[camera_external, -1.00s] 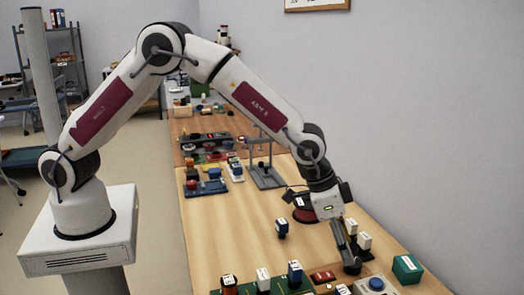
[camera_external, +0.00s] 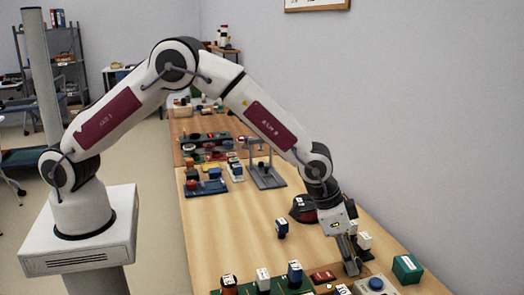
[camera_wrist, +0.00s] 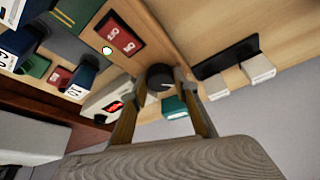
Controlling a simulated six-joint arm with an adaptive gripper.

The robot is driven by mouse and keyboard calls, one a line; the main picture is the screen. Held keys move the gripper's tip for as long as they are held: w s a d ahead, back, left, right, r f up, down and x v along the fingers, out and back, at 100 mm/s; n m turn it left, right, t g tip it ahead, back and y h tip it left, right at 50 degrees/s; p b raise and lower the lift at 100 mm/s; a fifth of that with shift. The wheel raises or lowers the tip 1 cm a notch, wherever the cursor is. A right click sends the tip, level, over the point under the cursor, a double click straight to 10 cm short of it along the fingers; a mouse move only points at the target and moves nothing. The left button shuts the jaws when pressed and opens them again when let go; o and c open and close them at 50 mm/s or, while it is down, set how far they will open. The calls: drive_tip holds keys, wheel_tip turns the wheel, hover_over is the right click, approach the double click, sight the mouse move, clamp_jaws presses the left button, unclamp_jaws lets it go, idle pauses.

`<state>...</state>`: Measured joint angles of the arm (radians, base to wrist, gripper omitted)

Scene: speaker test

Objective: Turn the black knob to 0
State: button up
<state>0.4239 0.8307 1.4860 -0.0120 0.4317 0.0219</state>
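The black knob (camera_wrist: 160,76) shows in the wrist view as a dark round cap with a light mark. It lies between the tips of my gripper (camera_wrist: 159,84). One finger is on each side of it; I cannot tell whether both touch it. In the external view my gripper (camera_external: 352,268) points down at the right part of the table, close to its surface, and hides the knob there. No scale or 0 mark around the knob can be read.
A red labelled block (camera_wrist: 121,40) is near the knob. White-topped switches (camera_external: 364,241) stand just behind my gripper. A green box (camera_external: 407,268) and a grey box with a blue button (camera_external: 376,285) are close on the right and front. The table's middle (camera_external: 235,235) is mostly clear.

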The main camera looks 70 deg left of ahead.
drive_tip(key=shift+c, duration=1)
drive_tip(key=shift+n+y, duration=0.3)
drive_tip(key=shift+n, duration=0.4)
drive_tip(key=shift+s+d+n+y, duration=0.15)
drive_tip(key=shift+n+y, duration=0.25)
drive_tip(key=shift+n, duration=0.6)
drive_tip(key=shift+d+n+y, duration=0.1)
drive_tip(key=shift+n+y, duration=0.4)
drive_tip(key=shift+n, duration=1.3)
drive_tip(key=o, duration=1.1)
